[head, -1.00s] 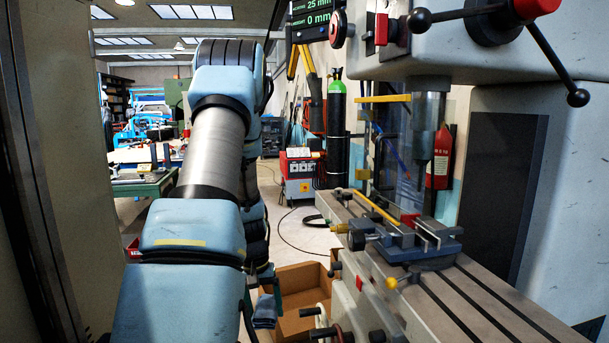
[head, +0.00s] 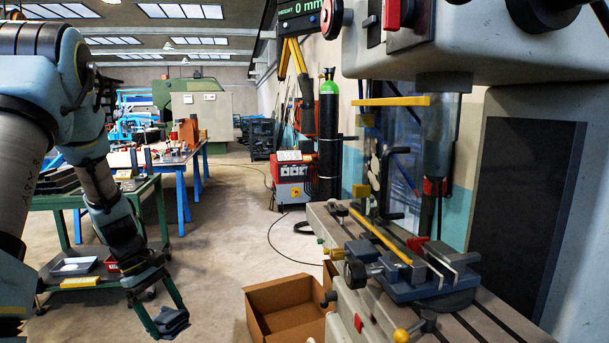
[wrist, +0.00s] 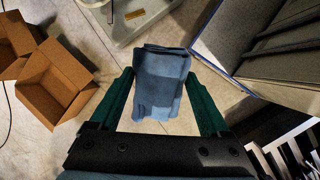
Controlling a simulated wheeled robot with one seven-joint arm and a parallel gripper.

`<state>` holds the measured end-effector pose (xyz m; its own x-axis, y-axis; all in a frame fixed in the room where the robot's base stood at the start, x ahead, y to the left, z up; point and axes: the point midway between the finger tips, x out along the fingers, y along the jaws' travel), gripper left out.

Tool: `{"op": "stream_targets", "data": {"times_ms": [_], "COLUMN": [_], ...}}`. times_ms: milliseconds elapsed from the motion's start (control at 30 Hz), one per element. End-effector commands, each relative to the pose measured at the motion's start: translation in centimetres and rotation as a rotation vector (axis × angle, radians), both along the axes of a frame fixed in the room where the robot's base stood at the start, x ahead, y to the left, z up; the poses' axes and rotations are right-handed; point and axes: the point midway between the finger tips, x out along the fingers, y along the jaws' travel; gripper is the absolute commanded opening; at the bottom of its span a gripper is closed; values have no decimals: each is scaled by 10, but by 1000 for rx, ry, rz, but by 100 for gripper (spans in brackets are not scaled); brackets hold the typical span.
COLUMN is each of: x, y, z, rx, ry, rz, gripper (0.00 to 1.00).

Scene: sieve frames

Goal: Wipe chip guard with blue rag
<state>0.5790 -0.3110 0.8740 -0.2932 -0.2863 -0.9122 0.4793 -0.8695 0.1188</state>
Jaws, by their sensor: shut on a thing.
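My gripper (head: 164,312) hangs low at the left of the head view, above the floor. It is shut on the folded blue rag (head: 172,325). In the wrist view the rag (wrist: 162,84) sits between the two green fingers and sticks out past their tips. The chip guard (head: 407,145) is a clear upright panel with yellow bars at its top and bottom, beside the milling machine's spindle. The gripper and rag are well to the left of the guard and lower, touching neither it nor the machine. Marks on the guard are too small to tell.
The milling table (head: 490,318) carries a blue-grey vise (head: 425,283) in front of the guard. An open cardboard box (head: 288,306) stands on the floor between gripper and machine. A green workbench (head: 150,188) is behind my arm. The floor aisle in the middle is clear.

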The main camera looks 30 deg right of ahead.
Motion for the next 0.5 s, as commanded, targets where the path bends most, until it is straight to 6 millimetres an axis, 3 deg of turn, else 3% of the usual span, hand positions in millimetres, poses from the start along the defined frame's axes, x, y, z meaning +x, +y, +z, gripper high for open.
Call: {"op": "stream_targets", "data": {"times_ms": [33,267,500], "x": [-4,-36,-81], "y": [-21,-117,-207], "z": [13,82,175], "rx": [-34,-261,-575], "ry": [49,339,589], "rz": [53,354,575], "gripper": [36,36,36]}}
